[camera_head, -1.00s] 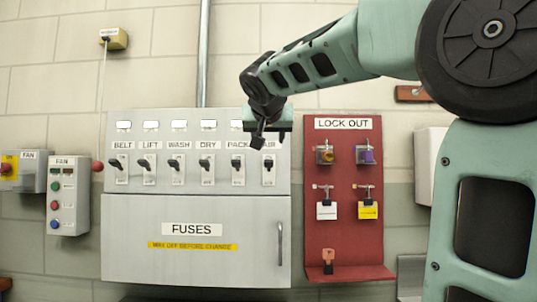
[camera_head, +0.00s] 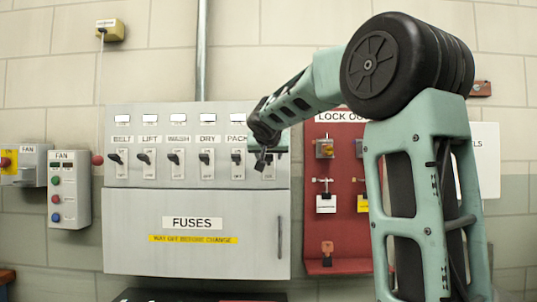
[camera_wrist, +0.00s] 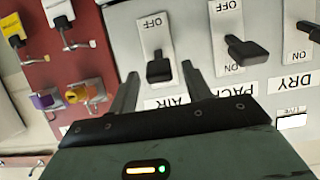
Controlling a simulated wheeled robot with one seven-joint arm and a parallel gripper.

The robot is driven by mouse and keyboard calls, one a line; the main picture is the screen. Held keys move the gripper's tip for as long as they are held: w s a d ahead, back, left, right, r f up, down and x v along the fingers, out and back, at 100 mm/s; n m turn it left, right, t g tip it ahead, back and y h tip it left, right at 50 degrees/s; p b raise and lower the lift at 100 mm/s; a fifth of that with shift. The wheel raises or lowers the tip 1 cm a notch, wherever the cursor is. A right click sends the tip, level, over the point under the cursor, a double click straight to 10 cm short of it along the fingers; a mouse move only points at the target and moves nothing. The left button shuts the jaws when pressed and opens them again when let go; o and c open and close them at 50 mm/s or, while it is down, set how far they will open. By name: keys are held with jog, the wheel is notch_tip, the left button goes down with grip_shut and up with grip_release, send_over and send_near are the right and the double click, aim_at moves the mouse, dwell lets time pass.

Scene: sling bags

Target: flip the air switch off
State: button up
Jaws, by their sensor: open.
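The air switch is the last one at the right end of the grey panel's row. Its white plate (camera_head: 268,176) is partly behind my gripper in the head view. In the wrist view, turned upside down, its black lever (camera_wrist: 160,69) sits between my two finger tips, with OFF printed on the plate's far end and the AIR label close to my fingers. My gripper (camera_head: 262,162) is open at the panel, one finger on each side of the lever. Contact with the lever cannot be told. The ON mark of this switch is hidden.
The pack switch (camera_wrist: 246,48) is close beside one finger. Other switches (camera_head: 175,160) continue left along the panel. The red lock out board (camera_head: 312,225) with padlocks and tags stands just right. The fuses door (camera_head: 190,255) is below.

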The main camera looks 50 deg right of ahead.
jog(key=c, duration=1)
